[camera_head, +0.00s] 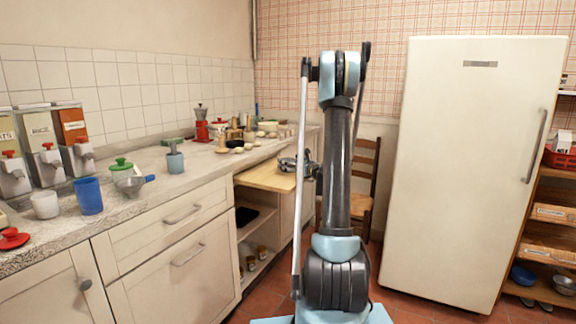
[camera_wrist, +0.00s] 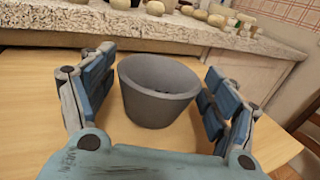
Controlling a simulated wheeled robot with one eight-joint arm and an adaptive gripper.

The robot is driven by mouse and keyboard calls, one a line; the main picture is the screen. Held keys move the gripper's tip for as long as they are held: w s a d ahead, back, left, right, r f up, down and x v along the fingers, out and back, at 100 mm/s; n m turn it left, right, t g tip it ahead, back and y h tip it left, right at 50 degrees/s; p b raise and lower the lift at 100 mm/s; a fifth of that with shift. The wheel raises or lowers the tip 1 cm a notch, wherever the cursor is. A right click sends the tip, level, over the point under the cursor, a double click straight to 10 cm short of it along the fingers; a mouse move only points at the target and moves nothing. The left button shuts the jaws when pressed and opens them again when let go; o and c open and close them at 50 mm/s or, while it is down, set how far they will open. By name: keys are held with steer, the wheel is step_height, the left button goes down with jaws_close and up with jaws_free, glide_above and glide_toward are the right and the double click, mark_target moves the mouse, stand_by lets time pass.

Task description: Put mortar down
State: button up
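The mortar, a grey tapered bowl (camera_wrist: 155,105), stands upright on the light wooden pull-out board (camera_wrist: 35,130) in the wrist view. My gripper (camera_wrist: 160,65) is open, with one blue-padded finger on each side of the mortar. A gap shows between each finger and the mortar's wall. In the head view my gripper (camera_head: 290,163) is over the pull-out board (camera_head: 262,180), partly behind my arm. I cannot make out the mortar clearly there.
The stone counter (camera_head: 150,190) rises behind the board, with several small round items (camera_head: 240,148) near its edge. A wooden chair (camera_head: 362,170) stands past the board. A white fridge (camera_head: 455,160) is to the right. Bare board shows left of the mortar.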

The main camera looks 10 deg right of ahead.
steer(key=shift+r, duration=0.1)
stand_by(0.3)
steer(key=v, duration=1.2)
